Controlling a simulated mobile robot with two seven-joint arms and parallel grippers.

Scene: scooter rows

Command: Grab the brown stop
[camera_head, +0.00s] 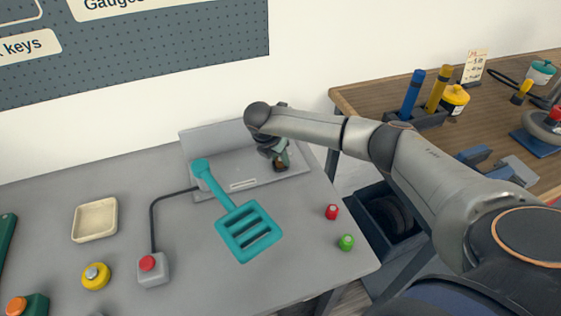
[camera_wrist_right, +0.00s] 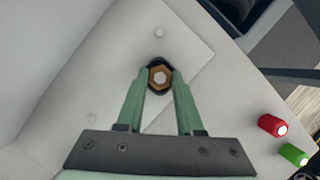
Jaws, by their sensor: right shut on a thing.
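The brown stop (camera_wrist_right: 159,78) sits between the two fingers of my right gripper (camera_wrist_right: 158,82), and the fingertips are shut on it. In the wrist view its top looks six-sided with a pale centre, over a dark surround. In the head view the stop (camera_head: 280,165) shows as a small brown piece at the right end of the grey fixture (camera_head: 213,151), under my right gripper (camera_head: 280,158). I cannot tell whether the stop is lifted off the fixture. My left gripper is not in view.
A teal slotted spatula (camera_head: 232,208) lies left of the gripper, its handle over the fixture. A red piece (camera_head: 332,212) and a green piece (camera_head: 346,242) stand near the table's right edge. A red-button box (camera_head: 152,269) and a cream tray (camera_head: 95,220) are at left.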

